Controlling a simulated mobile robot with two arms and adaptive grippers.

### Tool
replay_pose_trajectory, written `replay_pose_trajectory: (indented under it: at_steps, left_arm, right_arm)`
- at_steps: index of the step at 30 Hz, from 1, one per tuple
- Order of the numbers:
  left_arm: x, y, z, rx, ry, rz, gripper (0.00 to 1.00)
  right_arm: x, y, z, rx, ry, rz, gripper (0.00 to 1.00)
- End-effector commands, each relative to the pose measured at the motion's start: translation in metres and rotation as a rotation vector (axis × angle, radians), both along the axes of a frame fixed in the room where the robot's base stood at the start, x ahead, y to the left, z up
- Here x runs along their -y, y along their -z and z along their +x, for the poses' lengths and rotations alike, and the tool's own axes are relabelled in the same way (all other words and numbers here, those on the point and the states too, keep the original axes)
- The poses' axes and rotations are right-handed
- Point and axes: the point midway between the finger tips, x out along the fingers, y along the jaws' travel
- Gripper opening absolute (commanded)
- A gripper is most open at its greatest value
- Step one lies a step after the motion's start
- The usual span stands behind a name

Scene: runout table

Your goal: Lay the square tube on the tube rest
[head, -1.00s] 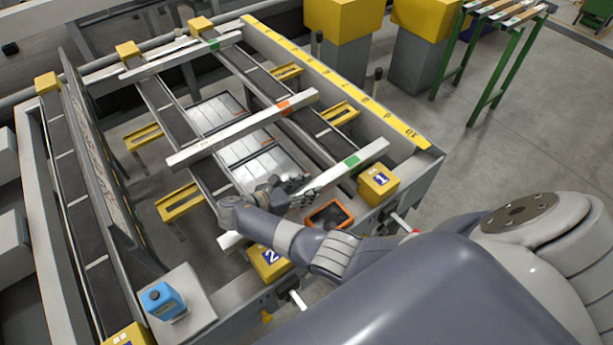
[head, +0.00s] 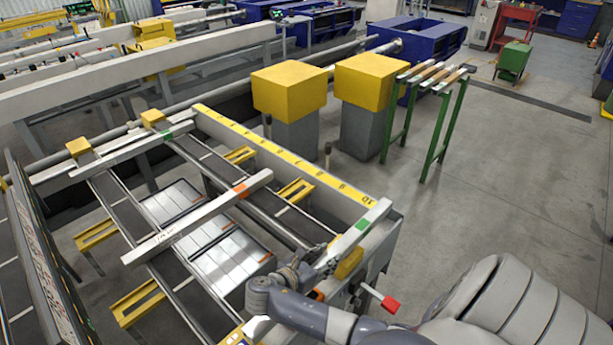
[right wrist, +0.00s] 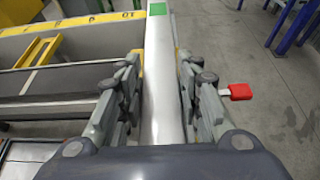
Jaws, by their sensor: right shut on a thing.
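My right gripper (head: 322,258) is shut on a pale square tube (head: 378,212) with a green mark, near the front right corner of the runout table. In the right wrist view the fingers (right wrist: 160,62) lie on both sides of the tube (right wrist: 166,100), which runs away from me. The tube's near end is hidden behind the hand. A green-legged stand (head: 437,118) with several bars across its top, seemingly the tube rest, stands back right, well apart from the tube. My left gripper is not in view.
Two more tubes, one with an orange mark (head: 205,214) and one with a green mark (head: 120,158), lie across the table. Two yellow-topped grey pedestals (head: 289,88) (head: 371,82) stand left of the stand. A red-tipped lever (head: 390,304) sticks out at the table's front.

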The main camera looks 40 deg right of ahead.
Motion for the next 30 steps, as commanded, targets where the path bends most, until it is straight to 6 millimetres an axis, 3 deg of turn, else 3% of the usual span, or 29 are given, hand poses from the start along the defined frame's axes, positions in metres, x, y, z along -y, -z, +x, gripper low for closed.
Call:
replay_pose_trajectory:
  at_steps: [9,14,22,30]
  left_arm:
    - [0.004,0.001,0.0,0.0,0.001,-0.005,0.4]
    - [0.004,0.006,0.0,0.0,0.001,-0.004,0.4]
    - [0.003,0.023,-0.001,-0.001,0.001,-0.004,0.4]
    - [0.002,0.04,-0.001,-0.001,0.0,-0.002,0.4]
  right_arm:
    - [0.009,-0.004,-0.005,0.004,-0.004,-0.003,0.0]
    - [-0.008,-0.007,0.003,0.007,-0.062,-0.001,0.0]
    - [-0.09,-0.04,0.026,0.011,-0.353,0.002,0.0]
    - [-0.168,-0.095,0.025,0.014,-0.649,0.001,0.0]
